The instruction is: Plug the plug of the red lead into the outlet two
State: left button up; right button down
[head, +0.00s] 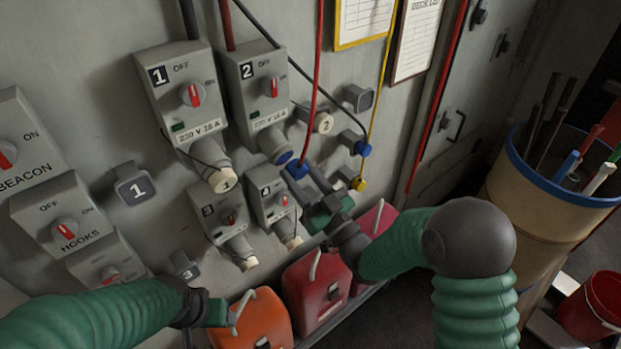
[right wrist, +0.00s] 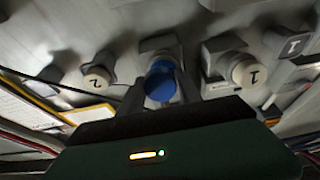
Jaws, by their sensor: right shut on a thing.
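Outlet two (head: 256,88) is a grey switch box marked 2 on the wall, with a blue-faced socket (head: 283,158) angled down at its lower end. The red lead (head: 314,85) hangs down to a blue plug (head: 297,171). My right gripper (head: 308,178) is shut on this plug and holds it just below and right of the socket, seemingly a little apart. In the right wrist view a blue round face (right wrist: 160,86) shows ahead of the gripper; I cannot tell whether it is plug or socket. My left gripper (head: 222,312) is by the orange can, its jaws unclear.
Outlet two's round cap (head: 323,123) is off at the right. Outlet one (head: 180,90) is capped; outlets three (head: 222,212) and four (head: 272,198) sit below. Another blue plug (head: 363,149) and a yellow plug (head: 359,184) hang right. Cans (head: 262,318) stand below.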

jog(key=shift+s+a+r, duration=0.1)
jog(key=shift+a+r, duration=0.1)
jog(key=shift+a, duration=0.8)
jog(key=shift+w+f, duration=0.1)
jog(key=shift+w, duration=0.15)
jog(key=shift+w+d+f, duration=0.1)
jog(key=shift+w+d, duration=0.15)
jog(key=shift+d, duration=0.25)
jog(key=shift+d+r+b, duration=0.25)
jog(key=shift+d+b, duration=0.05)
jog(key=shift+d, duration=0.5)
jog(key=shift+s+a+r, duration=0.1)
jog(key=shift+a, duration=0.7)
jog(key=shift+f+b, duration=0.2)
jog(key=shift+b, duration=0.2)
pick_arm(q)
jog(key=shift+s+a+f, duration=0.15)
jog(key=shift+a+f, duration=0.05)
jog(key=shift+f, duration=0.4)
pick_arm(e)
jog(key=shift+s+d, duration=0.1)
jog(key=shift+d, duration=0.25)
jog(key=shift+a, duration=0.1)
